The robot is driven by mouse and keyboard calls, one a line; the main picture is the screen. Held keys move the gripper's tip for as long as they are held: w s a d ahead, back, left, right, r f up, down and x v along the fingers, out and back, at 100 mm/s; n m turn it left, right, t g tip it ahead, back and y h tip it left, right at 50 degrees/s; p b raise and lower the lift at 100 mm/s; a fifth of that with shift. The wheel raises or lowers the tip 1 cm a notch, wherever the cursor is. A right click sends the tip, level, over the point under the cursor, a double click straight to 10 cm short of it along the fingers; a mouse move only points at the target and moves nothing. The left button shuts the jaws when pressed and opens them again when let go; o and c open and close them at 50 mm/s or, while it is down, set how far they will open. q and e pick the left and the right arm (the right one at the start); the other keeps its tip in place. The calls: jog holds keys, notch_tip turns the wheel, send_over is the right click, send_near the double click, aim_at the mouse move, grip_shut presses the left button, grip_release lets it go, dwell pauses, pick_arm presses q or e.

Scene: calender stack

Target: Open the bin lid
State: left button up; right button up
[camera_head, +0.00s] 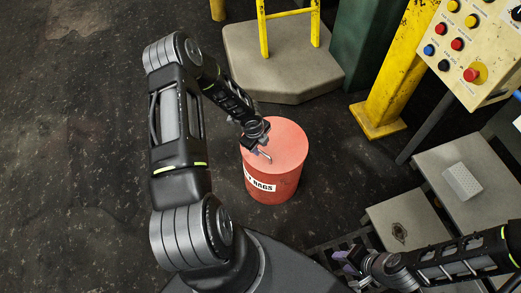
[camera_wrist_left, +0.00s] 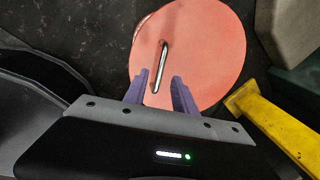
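The red bin (camera_head: 272,187) stands upright on the floor with a white label reading "RAGS" partly visible. Its round red lid (camera_head: 287,143) lies flat on top and looks closed. A thin metal handle (camera_wrist_left: 161,65) stands on the lid. My left gripper (camera_head: 262,153) is over the lid's left part, by the handle. In the left wrist view its purple fingers (camera_wrist_left: 160,86) are open, with the handle's near end between or just ahead of them; contact cannot be told. My right gripper (camera_head: 343,257) is low at the right, away from the bin, small and partly unclear.
A grey platform (camera_head: 270,75) with a yellow rail is behind the bin. A yellow post (camera_head: 388,85) and a button panel (camera_head: 475,45) stand at the right. A grey table with a light block (camera_head: 462,182) is at the right. The floor left is clear.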

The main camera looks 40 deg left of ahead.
pick_arm(q)
jog(key=shift+w+f, duration=0.15)
jog(key=shift+f, duration=0.6)
jog(key=shift+w+f, duration=0.15)
jog(key=shift+f, duration=0.55)
jog(key=shift+c, duration=0.4)
grip_shut()
